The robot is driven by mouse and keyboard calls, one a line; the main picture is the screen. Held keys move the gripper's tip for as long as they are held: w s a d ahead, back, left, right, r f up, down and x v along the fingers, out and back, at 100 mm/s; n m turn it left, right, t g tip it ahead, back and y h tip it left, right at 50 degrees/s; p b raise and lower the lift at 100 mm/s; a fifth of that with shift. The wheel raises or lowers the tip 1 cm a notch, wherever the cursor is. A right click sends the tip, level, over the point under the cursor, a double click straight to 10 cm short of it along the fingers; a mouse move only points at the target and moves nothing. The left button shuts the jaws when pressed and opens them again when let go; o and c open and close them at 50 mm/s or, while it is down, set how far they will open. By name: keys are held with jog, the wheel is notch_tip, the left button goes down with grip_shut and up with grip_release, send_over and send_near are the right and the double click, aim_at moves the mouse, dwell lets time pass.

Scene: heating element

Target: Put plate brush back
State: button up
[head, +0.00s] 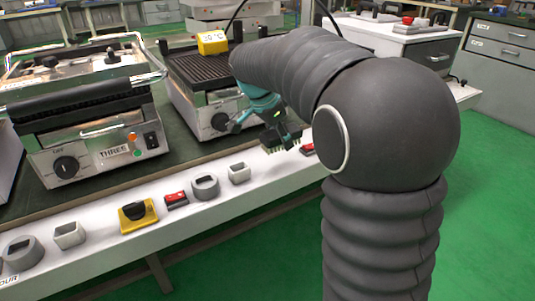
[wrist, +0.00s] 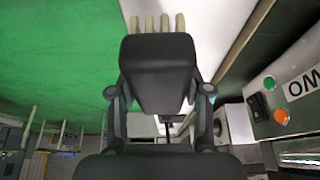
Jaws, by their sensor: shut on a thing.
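My gripper (head: 266,118) is shut on the plate brush (head: 281,138), a dark block with a row of pale bristles. In the head view it holds the brush above the white front ledge, in front of the middle grill. In the wrist view, the brush (wrist: 157,72) sits between the fingers of my gripper (wrist: 160,95), with its pale bristles at the top. Which one belongs to the brush I cannot tell.

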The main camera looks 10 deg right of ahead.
aim_at(271, 161)
jog(key=w+a+f, duration=0.2)
jog(key=a, duration=0.1)
jog(key=shift+w+f, duration=0.1)
jog(key=shift+f, duration=2)
jog(key=shift+f, duration=0.1)
jog(key=shift+f+b, duration=0.15)
jog(key=shift+b, duration=0.2)
jog(key=o, duration=1.1)
